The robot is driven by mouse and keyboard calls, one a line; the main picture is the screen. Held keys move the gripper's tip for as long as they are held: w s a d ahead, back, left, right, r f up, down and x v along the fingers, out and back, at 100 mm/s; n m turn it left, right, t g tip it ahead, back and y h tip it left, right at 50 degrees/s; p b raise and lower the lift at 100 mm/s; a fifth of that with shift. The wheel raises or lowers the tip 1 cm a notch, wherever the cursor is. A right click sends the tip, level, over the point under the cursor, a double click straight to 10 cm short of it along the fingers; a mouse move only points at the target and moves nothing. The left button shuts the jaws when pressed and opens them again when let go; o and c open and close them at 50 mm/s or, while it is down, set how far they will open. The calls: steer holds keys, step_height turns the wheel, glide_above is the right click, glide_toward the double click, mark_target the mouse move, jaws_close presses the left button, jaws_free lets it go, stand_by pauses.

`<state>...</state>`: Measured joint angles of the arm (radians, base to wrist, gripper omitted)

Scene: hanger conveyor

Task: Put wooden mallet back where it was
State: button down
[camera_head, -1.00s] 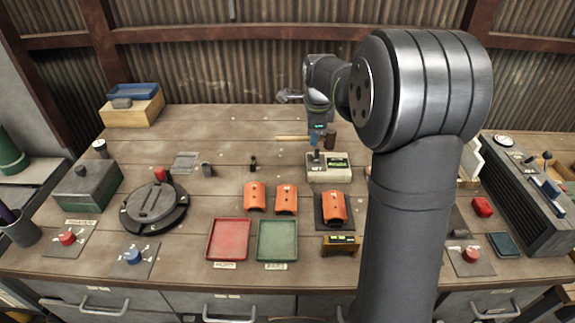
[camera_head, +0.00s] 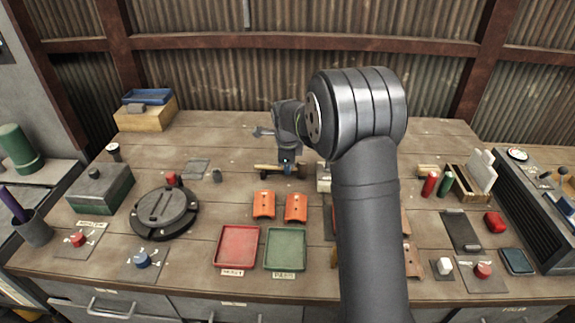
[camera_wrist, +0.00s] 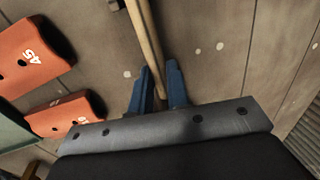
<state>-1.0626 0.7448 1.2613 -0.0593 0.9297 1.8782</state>
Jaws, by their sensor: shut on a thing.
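The wooden mallet's pale handle (camera_head: 266,167) shows in the head view behind the orange pieces, lying roughly left to right. My gripper (camera_head: 286,167) is shut on the handle. In the wrist view the handle (camera_wrist: 146,38) runs between the two blue fingers of my gripper (camera_wrist: 158,82); the mallet head is out of that view. I cannot tell whether the mallet touches the table or hangs just above it.
Two orange pieces (camera_head: 264,205) lie in front of the mallet, with red (camera_head: 237,248) and green (camera_head: 285,249) trays nearer. A pale device (camera_head: 323,178) stands to the right, partly behind my arm. A round dark fixture (camera_head: 165,212) is at left. The table behind is mostly clear.

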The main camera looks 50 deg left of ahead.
steer(key=shift+f, duration=0.2)
steer(key=c, duration=1.4)
jaws_free()
steer(key=v, duration=1.2)
steer(key=shift+r, duration=0.15)
